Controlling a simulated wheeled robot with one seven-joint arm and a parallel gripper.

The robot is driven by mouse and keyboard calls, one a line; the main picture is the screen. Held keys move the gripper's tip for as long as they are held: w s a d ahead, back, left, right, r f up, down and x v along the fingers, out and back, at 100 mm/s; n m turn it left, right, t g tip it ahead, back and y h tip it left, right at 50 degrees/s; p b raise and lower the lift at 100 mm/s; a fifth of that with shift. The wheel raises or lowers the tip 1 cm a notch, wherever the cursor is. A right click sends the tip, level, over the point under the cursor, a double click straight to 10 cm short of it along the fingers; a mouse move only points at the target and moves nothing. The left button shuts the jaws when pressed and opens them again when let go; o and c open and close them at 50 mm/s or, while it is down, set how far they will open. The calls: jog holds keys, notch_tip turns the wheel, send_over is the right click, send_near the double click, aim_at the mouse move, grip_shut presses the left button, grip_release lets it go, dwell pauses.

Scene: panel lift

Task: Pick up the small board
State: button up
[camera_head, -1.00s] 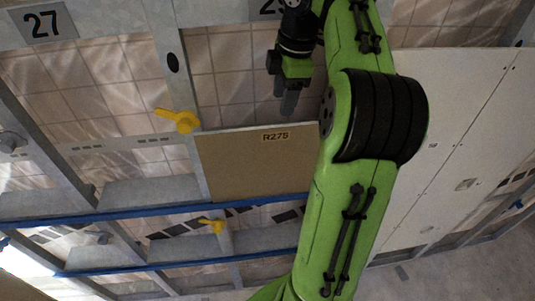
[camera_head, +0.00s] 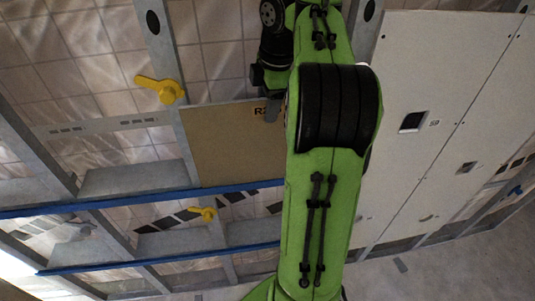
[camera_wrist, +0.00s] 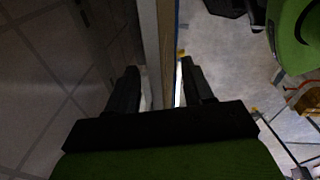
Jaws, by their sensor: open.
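The small board (camera_head: 228,148) is a flat tan-brown panel with a dark label at its upper right, partly covered by my arm. It stands against the metal frame, its lower edge by a blue rail. In the head view my gripper (camera_head: 272,108) is at the board's upper right edge, mostly hidden behind my arm. In the wrist view my gripper (camera_wrist: 160,85) has its two dark fingers apart. A thin tan edge, seemingly the board (camera_wrist: 167,40), runs into the gap between them. I cannot tell whether either finger touches it.
A yellow clamp (camera_head: 160,89) sits on the upright beside the board's upper left corner, and another yellow clamp (camera_head: 203,213) is below. Blue rails (camera_head: 110,206) cross under the board. Large pale panels (camera_head: 440,110) fill the right side. Tiled wall lies behind the frame.

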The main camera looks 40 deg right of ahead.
jog(key=shift+f, duration=0.15)
jog(key=shift+c, duration=0.2)
grip_shut()
jog(key=shift+w+r, duration=0.1)
jog(key=shift+r, duration=0.1)
dwell(1.0)
